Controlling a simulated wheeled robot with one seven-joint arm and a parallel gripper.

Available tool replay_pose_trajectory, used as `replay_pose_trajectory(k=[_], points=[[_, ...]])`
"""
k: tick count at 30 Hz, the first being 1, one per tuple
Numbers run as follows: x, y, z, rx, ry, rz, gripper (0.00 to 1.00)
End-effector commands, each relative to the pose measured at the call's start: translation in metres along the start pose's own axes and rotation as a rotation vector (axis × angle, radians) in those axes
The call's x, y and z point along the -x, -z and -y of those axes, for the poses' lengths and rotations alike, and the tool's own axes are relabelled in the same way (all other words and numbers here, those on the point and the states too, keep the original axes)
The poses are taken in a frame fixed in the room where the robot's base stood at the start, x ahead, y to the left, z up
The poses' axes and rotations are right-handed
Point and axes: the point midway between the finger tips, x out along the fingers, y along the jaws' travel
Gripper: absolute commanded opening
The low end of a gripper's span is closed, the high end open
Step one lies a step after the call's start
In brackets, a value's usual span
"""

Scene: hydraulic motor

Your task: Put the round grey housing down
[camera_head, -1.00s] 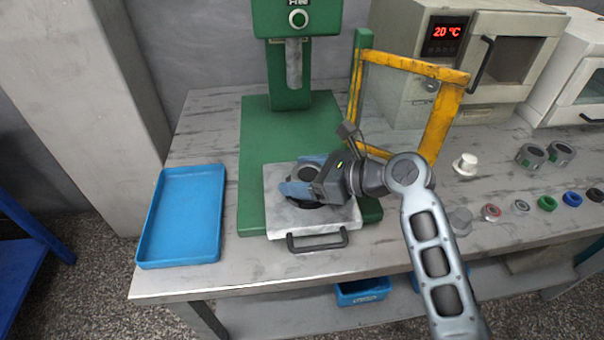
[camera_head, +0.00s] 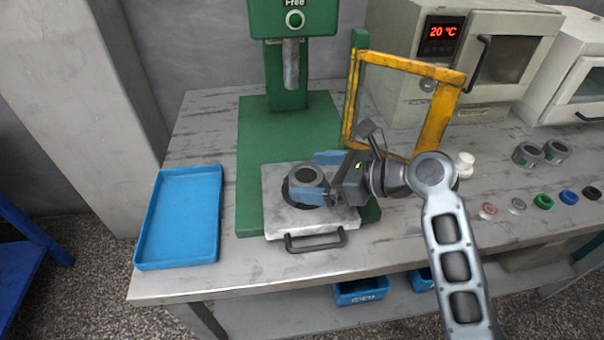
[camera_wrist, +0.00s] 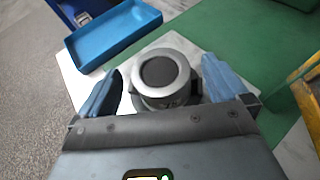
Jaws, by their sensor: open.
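The round grey housing (camera_head: 305,178) stands upright on the light metal plate (camera_head: 280,222) at the front of the green press base. In the wrist view the housing (camera_wrist: 160,76) sits ahead of and between the two blue fingers of my gripper (camera_wrist: 160,92), with a gap on the left side. On the right the finger is close to it, and I cannot tell if it touches. The lower part of the housing is partly hidden by a finger in the head view.
The green press (camera_head: 290,60) has its ram above and behind the plate. A yellow-framed guard (camera_head: 440,115) stands behind my gripper. An empty blue tray (camera_head: 180,220) lies to the left. Grey rings (camera_head: 527,155) and small coloured parts lie at the right.

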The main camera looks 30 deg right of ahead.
Motion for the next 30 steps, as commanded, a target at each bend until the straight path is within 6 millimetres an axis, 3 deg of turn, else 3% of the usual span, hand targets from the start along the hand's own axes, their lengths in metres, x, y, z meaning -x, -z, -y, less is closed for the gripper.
replay_pose_trajectory(k=[6,12,18,30], points=[[0.046,0.0,0.001,-0.001,0.004,0.0,1.0],[0.073,0.0,0.001,0.0,0.002,0.0,1.0],[0.082,0.0,0.0,0.0,0.0,0.0,1.0],[0.08,0.006,-0.004,0.02,0.013,-0.006,1.0]])
